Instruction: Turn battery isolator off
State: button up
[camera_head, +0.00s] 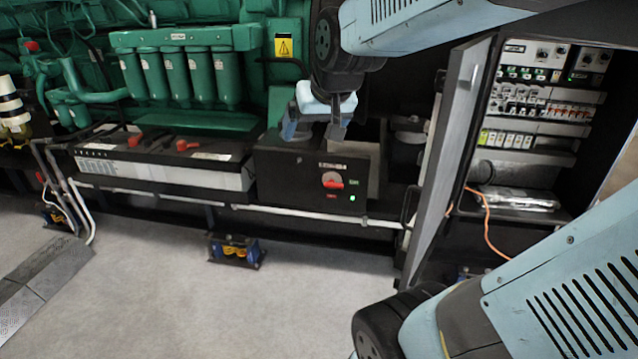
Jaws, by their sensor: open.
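The battery isolator is a red rotary handle (333,181) on the front of a black box (290,178) below the green engine. A green light glows at the lower right of the handle, and small labels sit around it. The handle looks roughly horizontal, but its exact setting is too small to read. My gripper (315,136) hangs above the top front of the box, up and to the left of the handle, and appears apart from it. Its fingers are spread and nothing shows between them. My blue and black arm crosses the upper right and lower right.
Batteries with red terminal covers (187,146) sit left of the box. An open cabinet door (455,150) stands to its right, before a panel of breakers (540,100) and an orange cable (487,215). A white rail runs below the box. The grey floor (190,300) in front is mostly clear.

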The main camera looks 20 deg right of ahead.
aim_at(333, 187)
jog(key=shift+o, duration=0.5)
jog(key=w+d+f+m+t, duration=0.1)
jog(key=w, duration=0.8)
jog(key=shift+w+f, duration=0.35)
jog(key=shift+f, duration=0.05)
jog(key=w+d+f+m+t+h, duration=0.1)
jog(key=w+d+f, duration=0.1)
jog(key=w+f, duration=0.5)
jog(key=w+d+f+m+t+h, duration=0.1)
jog(key=w+d+f+t, duration=0.1)
jog(key=w, duration=0.9)
jog(key=w+d+f+m+t+h, duration=0.1)
jog(key=w+d+f+h, duration=0.1)
jog(key=w+d+f, duration=0.4)
jog(key=w+d+f+m+h, duration=0.1)
jog(key=w+f, duration=0.3)
jog(key=f, duration=0.3)
jog(key=s+d+f+t+h, duration=0.1)
jog(key=d+f+t+h, duration=0.2)
jog(key=f, duration=1)
jog(key=s+d+f+h, duration=0.15)
jog(key=d+f, duration=0.45)
jog(key=f, duration=0.8)
jog(key=shift+m+h, duration=0.4)
jog(key=shift+h, duration=0.05)
jog(key=x, duration=1.3)
jog(key=shift+w+r, duration=0.25)
jog(key=shift+w, duration=0.2)
jog(key=shift+c, duration=0.5)
